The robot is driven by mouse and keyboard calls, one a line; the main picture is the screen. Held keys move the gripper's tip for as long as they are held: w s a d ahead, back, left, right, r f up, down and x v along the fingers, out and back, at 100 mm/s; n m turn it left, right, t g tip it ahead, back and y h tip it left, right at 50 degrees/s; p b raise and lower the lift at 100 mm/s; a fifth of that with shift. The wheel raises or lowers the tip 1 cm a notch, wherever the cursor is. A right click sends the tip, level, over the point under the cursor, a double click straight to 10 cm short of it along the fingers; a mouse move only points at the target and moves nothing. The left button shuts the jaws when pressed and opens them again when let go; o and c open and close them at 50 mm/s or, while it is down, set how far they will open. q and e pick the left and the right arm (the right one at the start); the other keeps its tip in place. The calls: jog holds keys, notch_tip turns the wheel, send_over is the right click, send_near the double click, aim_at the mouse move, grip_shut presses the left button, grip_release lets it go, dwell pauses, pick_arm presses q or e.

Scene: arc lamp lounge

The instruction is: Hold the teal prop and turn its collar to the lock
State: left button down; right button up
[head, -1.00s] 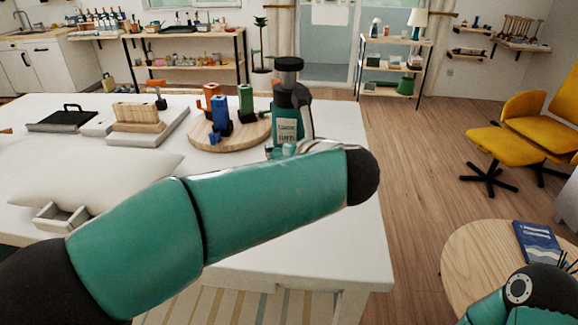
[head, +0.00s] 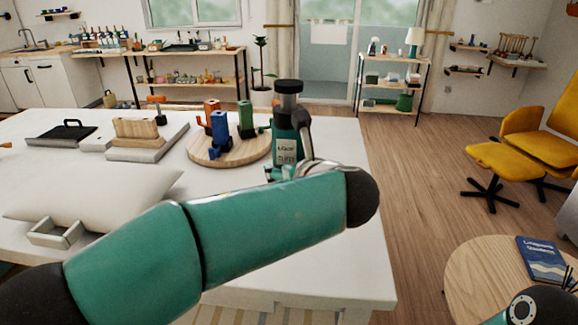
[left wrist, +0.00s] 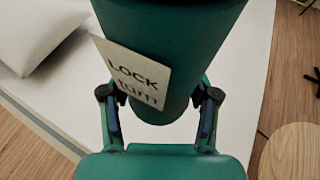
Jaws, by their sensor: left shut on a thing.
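The teal prop (head: 287,137) stands upright near the right side of the white table in the head view, with a dark cap (head: 288,87) on top and a white label on its front. In the left wrist view its teal body (left wrist: 170,45) is close up, and a tilted label (left wrist: 132,75) reads "LOCK turn". My left gripper (left wrist: 158,100) is shut on the prop, one finger on each side of its lower body. In the head view my left forearm hides most of that gripper and the prop's base. My right gripper is out of view; only part of that arm shows at bottom right.
A round wooden board (head: 230,160) with orange, blue and green items stands just left of the prop. A white cushion (head: 95,195) and a wooden block on a tray (head: 137,130) lie farther left. A small round table (head: 475,265) with a book stands at right.

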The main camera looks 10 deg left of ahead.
pick_arm(q)
jog(key=shift+f+b, duration=5.65)
jog(key=shift+f, duration=2.85)
jog(key=shift+f, duration=0.35)
jog(key=shift+c, duration=1)
grip_release()
jog(key=shift+s, duration=0.15)
